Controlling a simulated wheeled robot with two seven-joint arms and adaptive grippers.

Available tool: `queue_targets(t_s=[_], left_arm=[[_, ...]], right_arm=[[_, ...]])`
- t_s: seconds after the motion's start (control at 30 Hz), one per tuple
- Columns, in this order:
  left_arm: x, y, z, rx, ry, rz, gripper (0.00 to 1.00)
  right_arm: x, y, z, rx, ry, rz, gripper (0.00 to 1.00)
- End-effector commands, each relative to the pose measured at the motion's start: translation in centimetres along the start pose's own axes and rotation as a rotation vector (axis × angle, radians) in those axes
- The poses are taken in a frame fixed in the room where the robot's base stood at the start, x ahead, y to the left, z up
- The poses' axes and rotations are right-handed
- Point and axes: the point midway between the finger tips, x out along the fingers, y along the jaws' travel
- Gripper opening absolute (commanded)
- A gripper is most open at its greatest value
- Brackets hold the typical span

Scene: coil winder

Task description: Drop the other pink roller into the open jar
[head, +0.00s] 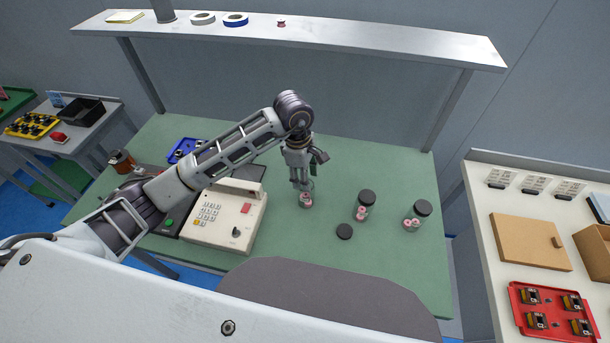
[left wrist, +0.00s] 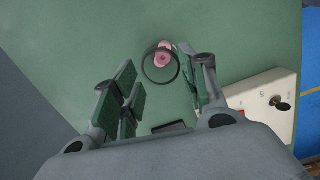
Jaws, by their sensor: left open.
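The open jar (head: 306,201) is a small clear jar on the green bench, with pink inside at its bottom. In the left wrist view the jar's round rim (left wrist: 148,73) shows from above, with pink roller shapes (left wrist: 162,57) within or just behind it; they overlap, so I cannot tell how many. My left gripper (head: 304,184) points down just above the jar. Its fingers are spread and nothing shows held between them; in the left wrist view the gripper (left wrist: 168,88) has the jar rim between its fingers. My right gripper is out of view.
A loose black lid (head: 344,231) lies right of the open jar. Two lidded jars (head: 362,211) (head: 411,223) with pink rollers stand further right. A cream winder (head: 223,218) stands at left. A pink spool (head: 281,23) sits on the overhead shelf (head: 370,40).

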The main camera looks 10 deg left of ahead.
Motion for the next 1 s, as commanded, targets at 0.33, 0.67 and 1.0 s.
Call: queue_targets(t_s=[0.33, 0.67, 1.0], left_arm=[[-0.3, 0.0, 0.0, 0.0, 0.0, 0.001, 0.43], [-3.4, 0.1, -0.1, 0.001, 0.001, 0.004, 0.43], [-7.9, 0.1, 0.0, 0.0, 0.0, 0.003, 0.43]], right_arm=[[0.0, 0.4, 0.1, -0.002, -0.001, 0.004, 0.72], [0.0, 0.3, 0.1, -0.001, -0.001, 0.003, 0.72], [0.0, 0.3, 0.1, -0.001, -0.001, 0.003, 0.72]])
